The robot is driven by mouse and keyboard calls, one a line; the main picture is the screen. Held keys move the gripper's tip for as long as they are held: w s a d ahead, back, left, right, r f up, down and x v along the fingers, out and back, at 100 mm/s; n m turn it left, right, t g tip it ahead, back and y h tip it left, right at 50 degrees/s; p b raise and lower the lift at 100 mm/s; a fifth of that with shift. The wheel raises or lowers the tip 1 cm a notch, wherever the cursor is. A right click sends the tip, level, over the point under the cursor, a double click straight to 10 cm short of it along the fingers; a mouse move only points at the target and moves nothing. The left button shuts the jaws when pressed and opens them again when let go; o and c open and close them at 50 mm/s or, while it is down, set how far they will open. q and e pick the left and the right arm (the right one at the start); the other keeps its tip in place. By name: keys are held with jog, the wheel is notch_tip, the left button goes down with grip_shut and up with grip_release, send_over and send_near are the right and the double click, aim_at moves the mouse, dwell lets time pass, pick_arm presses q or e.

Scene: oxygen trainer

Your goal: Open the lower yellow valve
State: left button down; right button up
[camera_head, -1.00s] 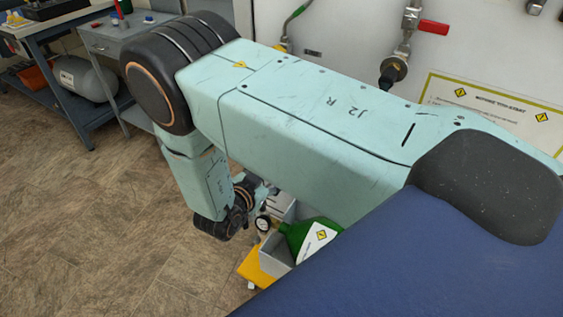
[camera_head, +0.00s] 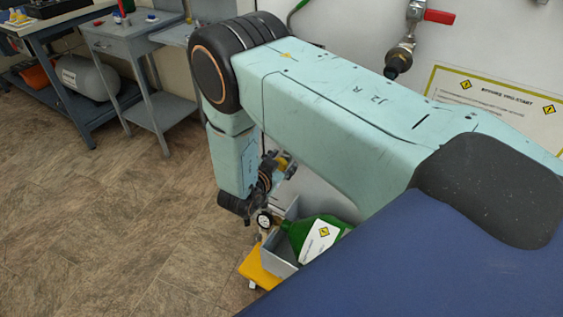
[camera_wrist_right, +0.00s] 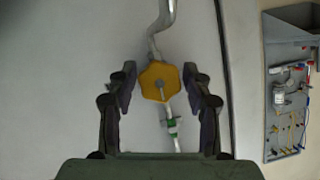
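In the right wrist view a yellow valve handwheel (camera_wrist_right: 158,81) sits on a thin metal pipe against a pale panel. My right gripper (camera_wrist_right: 159,78) is open, with one finger on each side of the handwheel. Gaps show between both fingers and the wheel; how far off it is in depth I cannot tell. Only one yellow valve shows there. In the head view my right gripper (camera_head: 277,168) is small and partly hidden beside my wrist, close to the panel. My left gripper is in neither view.
A green bottle (camera_head: 318,238) lies in a grey box on a yellow-based cart (camera_head: 258,270) below my right wrist. A red-handled valve (camera_head: 439,16) is on the upper panel. A grey tool board (camera_wrist_right: 290,95) is at the right in the wrist view.

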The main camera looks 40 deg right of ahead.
jog(key=c, duration=0.9)
jog(key=shift+n+g+h, duration=0.5)
jog(key=shift+n+g, duration=0.5)
jog(key=shift+n, duration=0.5)
jog(key=o, duration=1.2)
jog(key=v, duration=0.7)
jog(key=shift+a, duration=0.25)
jog(key=shift+r, duration=0.15)
